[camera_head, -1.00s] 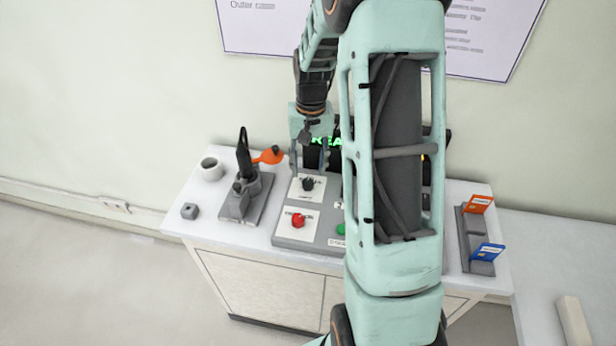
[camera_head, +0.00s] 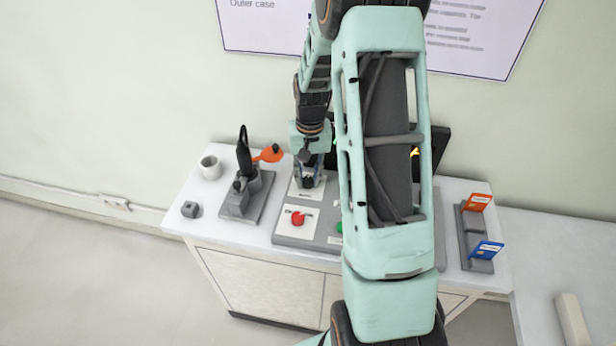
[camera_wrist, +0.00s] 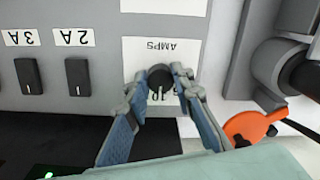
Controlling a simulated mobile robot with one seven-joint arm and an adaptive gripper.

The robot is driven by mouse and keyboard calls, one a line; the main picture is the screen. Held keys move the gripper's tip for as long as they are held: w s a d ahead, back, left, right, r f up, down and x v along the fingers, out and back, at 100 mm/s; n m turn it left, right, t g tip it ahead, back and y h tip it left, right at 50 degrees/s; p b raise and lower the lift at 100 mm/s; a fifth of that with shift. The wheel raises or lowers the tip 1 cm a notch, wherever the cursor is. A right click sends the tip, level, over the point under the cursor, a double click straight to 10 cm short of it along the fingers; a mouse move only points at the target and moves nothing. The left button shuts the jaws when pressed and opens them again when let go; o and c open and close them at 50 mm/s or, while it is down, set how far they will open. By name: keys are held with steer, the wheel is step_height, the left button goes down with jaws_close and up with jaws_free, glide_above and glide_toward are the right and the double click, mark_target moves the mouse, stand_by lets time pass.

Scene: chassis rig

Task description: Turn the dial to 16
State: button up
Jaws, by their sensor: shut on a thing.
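The dial (camera_wrist: 160,78) is a round black knob on a white plate marked AMPS, which reads upside down in the wrist view. Its scale numbers are mostly hidden by my fingers, so its setting cannot be read. My gripper (camera_wrist: 161,84) is shut on the dial, with one finger on each side of it. In the head view my gripper (camera_head: 307,182) reaches down onto the dial's plate (camera_head: 305,193) on the grey panel (camera_head: 293,230), and the dial itself is mostly covered.
A red knob (camera_head: 298,218) sits in front of the dial, and a green button (camera_head: 339,227) is partly behind my arm. A grey stand (camera_head: 236,205) with an orange paddle (camera_head: 270,153) is to the left. Two black switches (camera_wrist: 78,75) are labelled 2A and 3A. Cards stand in a holder (camera_head: 476,266) at right.

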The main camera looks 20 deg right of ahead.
jaws_close()
steer(key=shift+m, duration=0.3)
steer(key=m+b, duration=0.1)
steer(key=m, duration=0.1)
steer(key=shift+m+b, duration=0.3)
steer(key=shift+m, duration=0.1)
steer(key=m, duration=0.5)
steer(key=shift+b, duration=0.3)
steer(key=shift+m, duration=0.3)
steer(key=o, duration=0.9)
jaws_free()
steer(key=shift+o, duration=0.2)
steer(key=shift+r, duration=0.1)
